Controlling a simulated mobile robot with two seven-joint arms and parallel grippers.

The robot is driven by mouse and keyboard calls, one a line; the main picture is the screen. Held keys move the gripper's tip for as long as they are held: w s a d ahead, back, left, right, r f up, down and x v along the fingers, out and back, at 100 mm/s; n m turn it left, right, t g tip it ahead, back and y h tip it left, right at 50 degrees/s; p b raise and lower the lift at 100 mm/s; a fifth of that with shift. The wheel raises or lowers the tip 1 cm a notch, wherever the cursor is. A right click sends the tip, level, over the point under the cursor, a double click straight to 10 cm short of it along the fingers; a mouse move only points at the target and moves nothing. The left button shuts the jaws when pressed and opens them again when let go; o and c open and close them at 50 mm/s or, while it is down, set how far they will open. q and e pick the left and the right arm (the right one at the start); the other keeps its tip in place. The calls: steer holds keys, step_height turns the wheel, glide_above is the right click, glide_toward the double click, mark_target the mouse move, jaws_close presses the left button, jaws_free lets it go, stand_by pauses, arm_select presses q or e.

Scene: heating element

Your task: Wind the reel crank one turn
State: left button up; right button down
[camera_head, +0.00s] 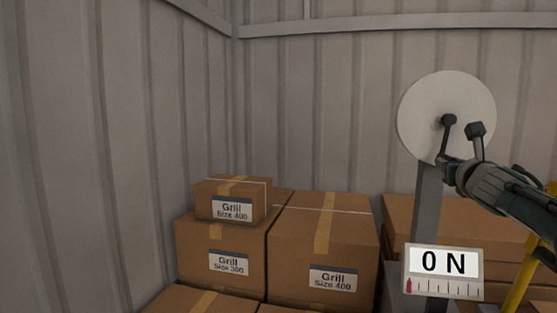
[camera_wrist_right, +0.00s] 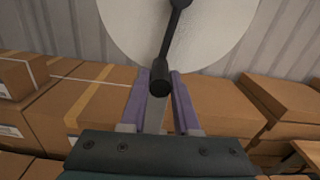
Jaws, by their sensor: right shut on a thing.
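The reel (camera_head: 420,105) is a pale round disc on a grey post (camera_head: 427,205) at the right of the head view. Its dark crank (camera_head: 446,138) runs down from the hub at the disc's middle. My right gripper (camera_head: 461,151) reaches in from the right, in front of the disc's lower right part. In the right wrist view the crank's dark handle (camera_wrist_right: 160,76) lies between the two purple fingers of my gripper (camera_wrist_right: 159,85), which is shut on it. The exact finger contact is hard to see. My left gripper is not in view.
A white display (camera_head: 444,262) below the reel reads "0 N", with a red marker at the left end of its scale. Cardboard boxes (camera_head: 322,240) are stacked left of the post, with more behind it. A yellow bar (camera_head: 522,285) stands at the lower right. Corrugated walls close the back.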

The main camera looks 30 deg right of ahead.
steer(key=shift+s+d+n, duration=0.4)
steer(key=shift+s+n, duration=0.05)
steer(key=shift+n, duration=0.35)
steer(key=c, duration=0.7)
jaws_free()
steer(key=shift+o, duration=0.2)
steer(key=shift+a, duration=0.1)
steer(key=p+v, duration=0.3)
steer(key=v, duration=0.6)
steer(key=shift+s+a, duration=0.2)
steer(key=shift+s, duration=0.15)
